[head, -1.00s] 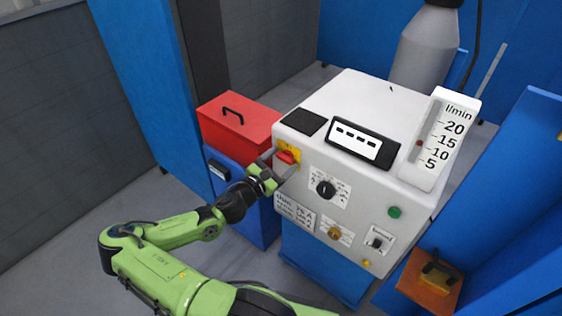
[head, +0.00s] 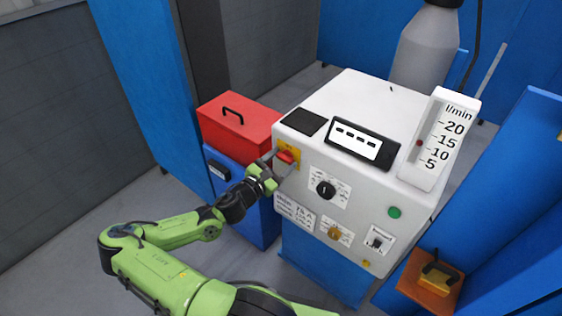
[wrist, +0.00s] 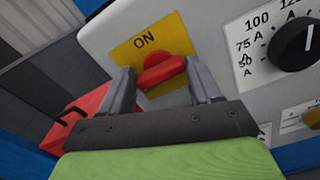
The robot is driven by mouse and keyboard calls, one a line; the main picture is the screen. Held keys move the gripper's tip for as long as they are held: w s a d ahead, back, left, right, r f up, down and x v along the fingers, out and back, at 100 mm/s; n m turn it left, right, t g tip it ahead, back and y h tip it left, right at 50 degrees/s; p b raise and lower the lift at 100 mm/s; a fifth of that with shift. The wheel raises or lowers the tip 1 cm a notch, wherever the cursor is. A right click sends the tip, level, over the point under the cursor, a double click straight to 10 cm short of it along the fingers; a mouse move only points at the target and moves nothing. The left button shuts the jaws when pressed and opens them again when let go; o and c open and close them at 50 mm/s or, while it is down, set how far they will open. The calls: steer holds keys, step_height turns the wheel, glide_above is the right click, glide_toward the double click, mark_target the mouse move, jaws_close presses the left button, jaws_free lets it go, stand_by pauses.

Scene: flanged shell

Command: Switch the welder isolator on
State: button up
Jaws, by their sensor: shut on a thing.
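The welder isolator is a red knob (head: 286,157) on a yellow plate (wrist: 132,52) at the upper left of the white machine's front. In the wrist view the red knob (wrist: 163,72) has a bar-shaped handle lying roughly along the line of the word ON, which is printed above it. My gripper (head: 279,162) is at the knob, with one finger on each side of it. It is shut on the knob; the exact contact at the fingertips (wrist: 161,75) is hard to see.
A black dial (head: 326,188) with an ampere scale sits right of the isolator. A brass-coloured knob (head: 335,233), a toggle switch (head: 377,242) and a green button (head: 394,212) are lower. A red toolbox (head: 236,126) stands left of the machine. A flow gauge (head: 440,140) stands at its right.

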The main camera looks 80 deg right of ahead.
stand_by(0.6)
steer(key=o, duration=1)
steer(key=shift+o, duration=0.2)
steer(key=p+v, duration=0.1)
steer(key=v, duration=1.4)
steer(key=shift+w+a, duration=0.2)
steer(key=shift+a, duration=0.15)
